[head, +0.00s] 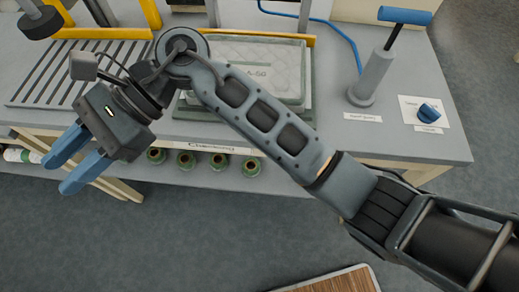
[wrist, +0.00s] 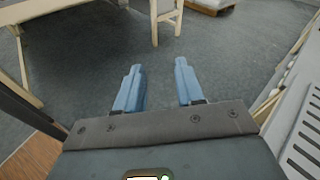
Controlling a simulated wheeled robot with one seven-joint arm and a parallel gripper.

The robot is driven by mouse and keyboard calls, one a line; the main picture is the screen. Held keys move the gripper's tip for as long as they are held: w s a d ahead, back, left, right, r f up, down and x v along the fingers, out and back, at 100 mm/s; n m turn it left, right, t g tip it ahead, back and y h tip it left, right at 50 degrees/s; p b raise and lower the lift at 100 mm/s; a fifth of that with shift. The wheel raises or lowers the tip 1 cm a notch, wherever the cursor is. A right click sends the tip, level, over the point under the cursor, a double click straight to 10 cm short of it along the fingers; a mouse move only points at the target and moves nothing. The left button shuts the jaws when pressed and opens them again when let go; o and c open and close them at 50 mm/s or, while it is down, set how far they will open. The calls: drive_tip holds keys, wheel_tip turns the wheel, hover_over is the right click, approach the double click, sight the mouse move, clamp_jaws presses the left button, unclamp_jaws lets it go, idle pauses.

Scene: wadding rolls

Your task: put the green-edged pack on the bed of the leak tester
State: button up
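A pale, flat pack (head: 262,62) marked "A-50" lies on the table inside a grey-green edged tray or plate (head: 297,113), partly hidden behind my arm. To its left is a grey slatted bed (head: 60,92) with yellow bars around it, partly covered by my wrist; I cannot tell for certain that this is the leak tester's bed. My gripper (head: 76,168) hangs past the table's front left edge, apart from the pack. It also shows in the wrist view (wrist: 160,84), its blue fingers spread, with only floor between them.
A grey pump with a blue handle (head: 376,72) and a blue knob (head: 429,112) stand at the right of the table (head: 440,75). Several green-ended rolls (head: 186,160) lie below the front edge. A blue hose (head: 335,28) runs at the back.

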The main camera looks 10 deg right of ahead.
drive_tip(key=s+d+r+m+t+y, duration=0.4)
drive_tip(key=s+r+m+y, duration=0.1)
drive_tip(key=m+y, duration=0.5)
drive_tip(key=d+m+t+h, duration=0.1)
drive_tip(key=d+m+t, duration=0.9)
drive_tip(key=m+t, duration=0.95)
drive_tip(key=s+d+f+m+h, duration=0.3)
drive_tip(key=s+d+m+h, duration=0.3)
drive_tip(key=d+m, duration=0.3)
drive_tip(key=s+d+f+m+h, duration=0.4)
drive_tip(key=s+d+m+h, duration=0.2)
drive_tip(key=d+m+h, duration=0.3)
drive_tip(key=s+d+f+m+g+h, duration=0.1)
drive_tip(key=s+d+f+m+h, duration=0.2)
drive_tip(key=m, duration=1.1)
drive_tip(key=s+d+h, duration=0.3)
drive_tip(key=d+h, duration=0.1)
drive_tip(key=d, duration=0.2)
drive_tip(key=shift+s+f+h, duration=0.2)
drive_tip(key=shift+f+h, duration=0.05)
drive_tip(key=shift+h, duration=0.05)
drive_tip(key=shift+d, duration=0.1)
drive_tip(key=shift+c, duration=0.2)
